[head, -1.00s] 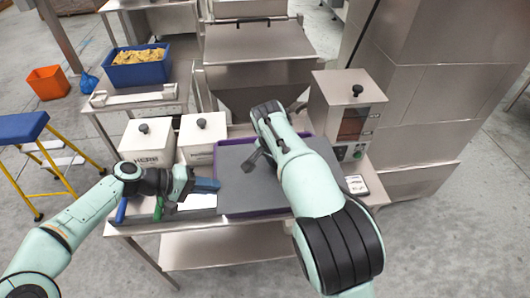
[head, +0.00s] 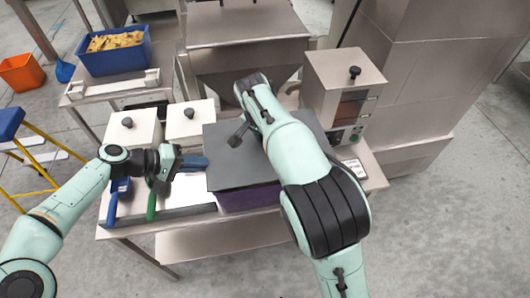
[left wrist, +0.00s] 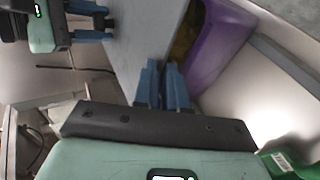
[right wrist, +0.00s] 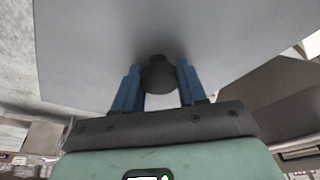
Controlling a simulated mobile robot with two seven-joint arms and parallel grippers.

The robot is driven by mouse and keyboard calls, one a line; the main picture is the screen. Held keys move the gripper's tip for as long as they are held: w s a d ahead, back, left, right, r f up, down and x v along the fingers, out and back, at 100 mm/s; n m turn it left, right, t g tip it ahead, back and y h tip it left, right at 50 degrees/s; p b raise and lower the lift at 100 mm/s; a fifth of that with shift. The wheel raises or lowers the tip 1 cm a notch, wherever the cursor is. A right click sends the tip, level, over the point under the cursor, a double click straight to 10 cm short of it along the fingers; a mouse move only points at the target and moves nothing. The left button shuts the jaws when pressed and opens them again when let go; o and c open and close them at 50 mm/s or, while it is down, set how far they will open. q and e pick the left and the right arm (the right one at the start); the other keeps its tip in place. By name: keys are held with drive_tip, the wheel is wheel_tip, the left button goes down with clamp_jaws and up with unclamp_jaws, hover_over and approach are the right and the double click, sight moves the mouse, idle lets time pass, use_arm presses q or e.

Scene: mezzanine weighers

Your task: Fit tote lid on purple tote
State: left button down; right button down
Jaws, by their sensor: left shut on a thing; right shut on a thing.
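The tote lid (head: 225,170) is a flat dark grey panel over the purple tote (head: 248,198), whose front wall shows below the lid. My right gripper (right wrist: 158,85) is shut on the lid's black knob (right wrist: 158,75); in the head view my right arm hides part of the lid. My left gripper (head: 200,163) is shut at the lid's left edge, and its blue fingers (left wrist: 162,88) close on that edge. The lid's far side is partly hidden.
Two white bins with black knobs (head: 190,122) stand left of the tote. Blue and green-handled tools (head: 152,203) lie at the bench's front left. A steel box with a knob (head: 345,85) stands behind right. A blue crate (head: 115,55) sits on the left table.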

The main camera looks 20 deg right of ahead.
use_arm(q)
drive_tip(key=shift+d, duration=0.15)
use_arm(e)
drive_tip(key=shift+a+f, duration=0.15)
drive_tip(key=shift+a, duration=0.1)
